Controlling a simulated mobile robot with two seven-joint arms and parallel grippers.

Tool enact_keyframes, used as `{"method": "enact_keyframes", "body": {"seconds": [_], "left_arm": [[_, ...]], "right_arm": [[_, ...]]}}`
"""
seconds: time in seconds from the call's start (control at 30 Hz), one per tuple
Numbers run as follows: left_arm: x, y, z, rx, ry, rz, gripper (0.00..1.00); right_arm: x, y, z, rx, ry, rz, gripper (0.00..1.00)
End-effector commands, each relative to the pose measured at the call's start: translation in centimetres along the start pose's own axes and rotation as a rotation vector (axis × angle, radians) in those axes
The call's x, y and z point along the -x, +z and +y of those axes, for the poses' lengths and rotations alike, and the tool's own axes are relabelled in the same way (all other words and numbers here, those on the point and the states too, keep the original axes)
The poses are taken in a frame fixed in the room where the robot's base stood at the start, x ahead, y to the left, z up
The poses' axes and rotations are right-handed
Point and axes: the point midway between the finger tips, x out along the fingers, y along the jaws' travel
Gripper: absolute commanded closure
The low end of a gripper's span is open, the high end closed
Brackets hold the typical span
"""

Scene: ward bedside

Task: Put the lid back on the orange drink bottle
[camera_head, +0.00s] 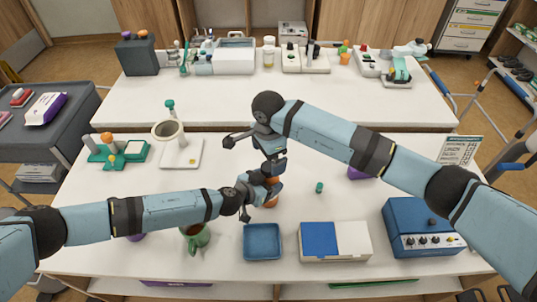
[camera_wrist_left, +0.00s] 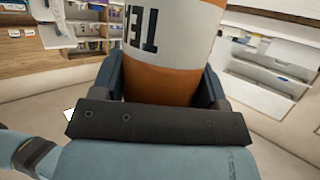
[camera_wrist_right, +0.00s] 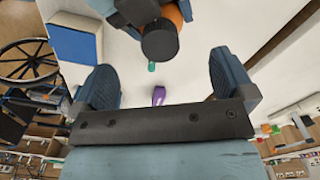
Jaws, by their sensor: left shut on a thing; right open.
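The orange drink bottle (camera_head: 271,201) stands near the middle of the front table, partly hidden by both grippers. In the left wrist view the bottle (camera_wrist_left: 165,80) is orange with a white label and dark letters. My left gripper (camera_head: 262,190) is shut around its side. In the right wrist view a dark grey round piece (camera_wrist_right: 160,42) covers the end of the orange body; it looks like a lid, but I cannot tell how it is seated. My right gripper (camera_wrist_right: 163,88) is open and empty, close by the bottle's top. A small teal piece (camera_head: 319,187) lies to the right.
A blue device with knobs (camera_head: 421,228) is at right. A pot stand (camera_head: 181,153) and a green rack (camera_head: 118,157) are at left.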

Motion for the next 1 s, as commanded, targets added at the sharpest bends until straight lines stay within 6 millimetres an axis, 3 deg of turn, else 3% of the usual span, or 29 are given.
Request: {"method": "enact_keyframes", "body": {"seconds": [0.17,0.5,0.7,1.0], "left_arm": [[0.0,0.0,0.0,0.0,0.0,0.0,0.99],[0.0,0.0,0.0,0.0,0.0,0.0,0.99],[0.0,0.0,0.0,0.0,0.0,0.0,0.99],[0.0,0.0,0.0,0.0,0.0,0.0,0.99]], "right_arm": [[1.2,-0.1,-0.1,0.0,-0.003,0.001,0.0],[8.2,0.0,-0.1,0.001,-0.005,0.002,0.0],[11.1,0.0,0.0,0.001,-0.002,0.001,0.0],[12.0,0.0,0.0,-0.001,0.001,0.0,0.0]]}}
